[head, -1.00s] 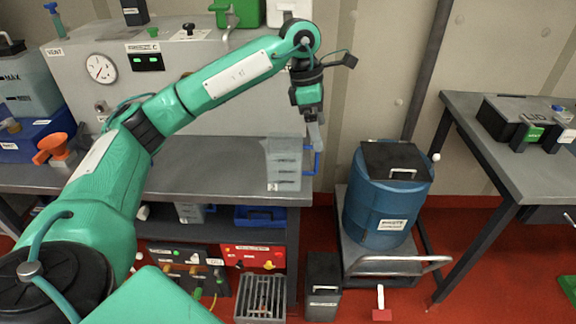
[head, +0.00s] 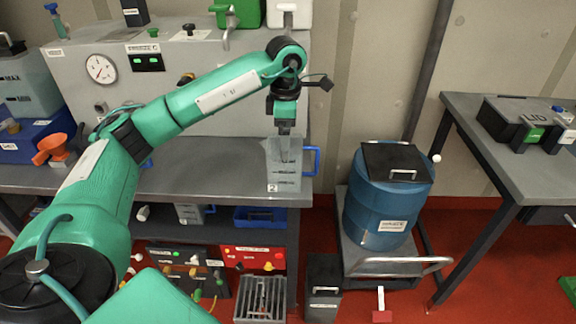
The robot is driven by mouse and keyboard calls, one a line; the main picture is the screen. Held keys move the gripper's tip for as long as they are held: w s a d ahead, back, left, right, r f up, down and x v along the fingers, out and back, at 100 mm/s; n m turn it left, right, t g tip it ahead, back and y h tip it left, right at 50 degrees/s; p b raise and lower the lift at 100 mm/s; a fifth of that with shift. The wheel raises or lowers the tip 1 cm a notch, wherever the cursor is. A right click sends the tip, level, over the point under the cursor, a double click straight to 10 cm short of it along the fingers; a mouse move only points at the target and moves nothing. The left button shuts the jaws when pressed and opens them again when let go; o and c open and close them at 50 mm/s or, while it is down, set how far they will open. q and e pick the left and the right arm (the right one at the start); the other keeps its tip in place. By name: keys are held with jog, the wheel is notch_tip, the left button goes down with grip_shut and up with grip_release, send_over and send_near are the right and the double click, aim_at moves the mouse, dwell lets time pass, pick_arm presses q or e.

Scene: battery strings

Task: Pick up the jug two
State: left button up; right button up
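Jug two (head: 286,179) is a translucent grey jug with dark level marks, a small label reading 2 at its lower left, and a blue handle on its right. It stands upright at the right end of the grey bench (head: 215,182). My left gripper (head: 284,144) points down over the jug's mouth, left of the handle. The fingertips overlap the jug's upper part; I cannot tell whether they are inside it or touching its wall, or how far apart they are. My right gripper is out of view.
A grey machine with a gauge (head: 101,68) stands behind the bench. An orange funnel (head: 55,148) and a blue tray (head: 28,145) are at the left. A blue drum (head: 385,210) on a cart stands right of the bench. A second table (head: 480,140) is at the right.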

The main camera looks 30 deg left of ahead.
aim_at(293, 164)
pick_arm(q)
jog(key=f, duration=0.3)
jog(key=f+p, duration=0.1)
jog(key=f, duration=0.1)
jog(key=shift+d+f, duration=0.15)
jog(key=shift+d, duration=0.15)
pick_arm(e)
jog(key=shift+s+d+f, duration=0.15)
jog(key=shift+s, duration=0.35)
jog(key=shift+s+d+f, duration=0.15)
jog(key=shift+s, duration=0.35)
pick_arm(q)
jog(key=c, duration=0.9)
jog(key=shift+c, duration=0.2)
